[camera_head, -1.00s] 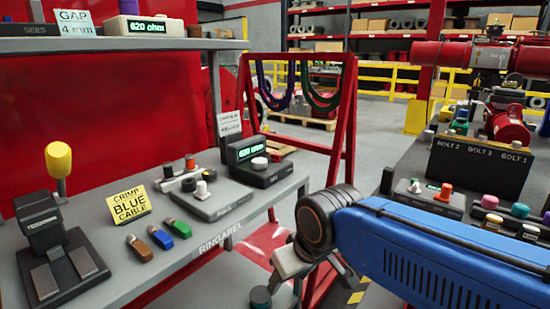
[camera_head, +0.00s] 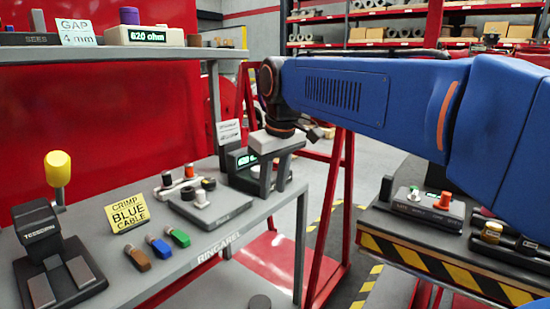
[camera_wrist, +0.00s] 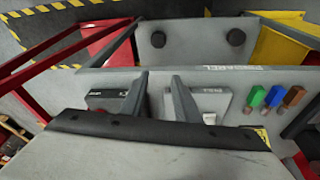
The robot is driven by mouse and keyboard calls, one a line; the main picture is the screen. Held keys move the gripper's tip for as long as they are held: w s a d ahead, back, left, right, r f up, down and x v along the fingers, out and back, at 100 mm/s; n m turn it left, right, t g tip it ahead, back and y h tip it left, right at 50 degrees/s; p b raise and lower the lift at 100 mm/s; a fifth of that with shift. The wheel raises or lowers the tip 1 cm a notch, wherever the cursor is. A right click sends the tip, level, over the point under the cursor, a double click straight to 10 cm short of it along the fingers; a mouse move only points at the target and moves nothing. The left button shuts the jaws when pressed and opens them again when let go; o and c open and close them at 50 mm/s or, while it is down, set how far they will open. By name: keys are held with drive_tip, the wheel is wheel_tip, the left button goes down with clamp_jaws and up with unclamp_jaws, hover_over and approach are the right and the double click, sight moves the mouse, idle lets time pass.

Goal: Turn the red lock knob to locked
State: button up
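My gripper (camera_head: 273,188) points down over the back right of the left bench, its two fingers apart, in front of the dark box with a green display (camera_head: 240,160). In the wrist view my gripper (camera_wrist: 159,78) is open, with nothing held between the fingers. I cannot tell for sure which knob is the lock knob. An orange-red knob (camera_head: 444,199) stands on a grey box (camera_head: 424,212) on the right bench, well away from my gripper. A small reddish knob (camera_head: 189,170) stands on the left bench, left of my gripper. No lock label is readable.
My arm crosses above the gap between benches.

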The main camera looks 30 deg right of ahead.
drive_tip(key=w+d+r+g, duration=0.1)
drive_tip(key=w+d+r, duration=0.3)
drive_tip(key=w+r, duration=0.5)
wheel_tip(320, 180, up, 8)
drive_tip(key=n+g, duration=0.2)
hover_over(275, 163)
wheel_tip(275, 163, down, 18)
drive_tip(key=shift+w+d+r, duration=0.1)
drive_tip(key=shift+w+d, duration=0.05)
clamp_jaws()
